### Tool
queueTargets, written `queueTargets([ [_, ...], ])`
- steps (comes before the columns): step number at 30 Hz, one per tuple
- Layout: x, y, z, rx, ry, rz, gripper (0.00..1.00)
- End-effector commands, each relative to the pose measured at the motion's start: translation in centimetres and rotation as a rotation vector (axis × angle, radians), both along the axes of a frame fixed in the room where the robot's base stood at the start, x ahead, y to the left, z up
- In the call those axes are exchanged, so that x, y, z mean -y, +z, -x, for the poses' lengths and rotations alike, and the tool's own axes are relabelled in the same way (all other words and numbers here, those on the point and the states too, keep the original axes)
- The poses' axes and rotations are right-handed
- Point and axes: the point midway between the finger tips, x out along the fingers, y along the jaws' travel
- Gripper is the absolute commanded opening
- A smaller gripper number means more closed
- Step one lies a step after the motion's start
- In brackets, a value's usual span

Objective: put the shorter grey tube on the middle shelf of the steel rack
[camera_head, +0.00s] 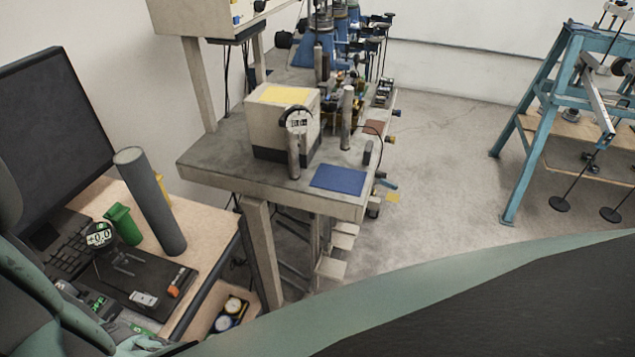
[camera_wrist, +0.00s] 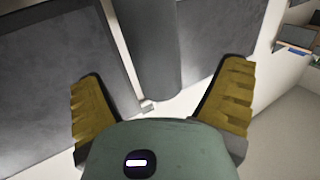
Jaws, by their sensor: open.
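A tall, plain grey tube (camera_head: 150,200) stands slightly tilted in the picture on the light wooden desk at the left of the head view. A grey cylinder (camera_wrist: 148,50), which looks like this tube, shows beyond my gripper in the wrist view. My gripper (camera_wrist: 161,88) is open, with its two yellow ribbed fingers apart and nothing held between them. I cannot tell how near the tube is to the fingertips. No second grey tube is clear for comparing lengths. I cannot make out the steel rack in either view.
A grey workbench (camera_head: 225,160) bears a box (camera_head: 280,125) and a blue mat (camera_head: 339,179). A blue frame (camera_head: 530,130) stands right. The floor between is clear.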

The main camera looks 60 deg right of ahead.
Motion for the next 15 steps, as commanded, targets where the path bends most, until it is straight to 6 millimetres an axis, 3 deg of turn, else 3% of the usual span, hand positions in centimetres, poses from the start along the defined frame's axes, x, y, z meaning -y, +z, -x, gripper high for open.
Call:
queueTargets([
  [9,-1.7,0.4,-2.8,0.003,-0.005,-0.003,0.93],
  [15,-2.5,0.3,-3.6,0.003,-0.005,-0.001,0.93],
])
